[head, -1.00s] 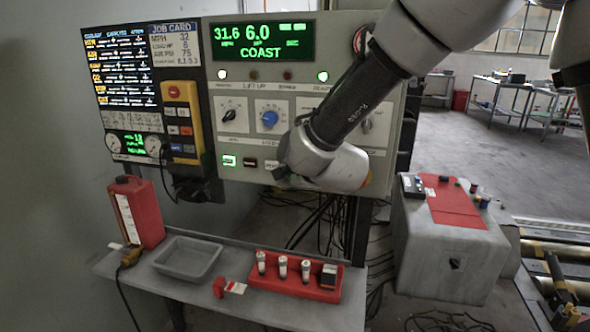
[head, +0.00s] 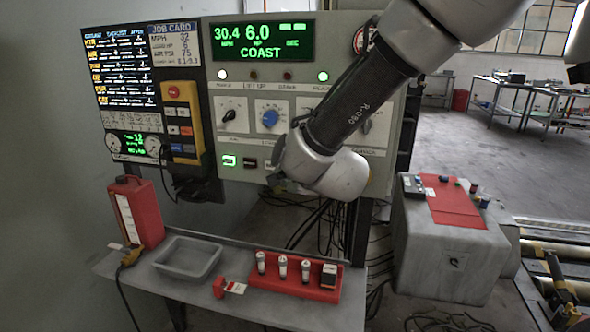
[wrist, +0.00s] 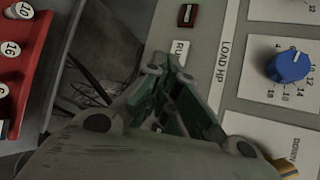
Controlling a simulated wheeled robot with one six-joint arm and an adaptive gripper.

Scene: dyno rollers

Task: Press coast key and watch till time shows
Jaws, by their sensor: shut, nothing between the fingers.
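The dyno panel (head: 215,100) stands upright behind the bench. Its green display (head: 262,41) reads 30.4 MPH and 6.0 HP, with COAST below; the SEC field shows only dash-like blocks. In the row of keys, the left key (head: 229,160) glows green. A dark red key (head: 250,162) is beside it and also shows in the wrist view (wrist: 187,15). A white key (wrist: 180,49), partly hidden, has lettering starting "RU". My gripper (head: 275,179) is shut and empty in front of the keys; its fingertips (wrist: 172,70) appear close to the white key. I cannot tell whether they touch.
A blue knob (head: 269,118) and other dials sit above the keys. Below are a grey tray (head: 187,258), a red jug (head: 137,212) and a red rack (head: 295,287) with small cylinders. A grey box with a red top (head: 450,240) stands right. Cables hang under the panel.

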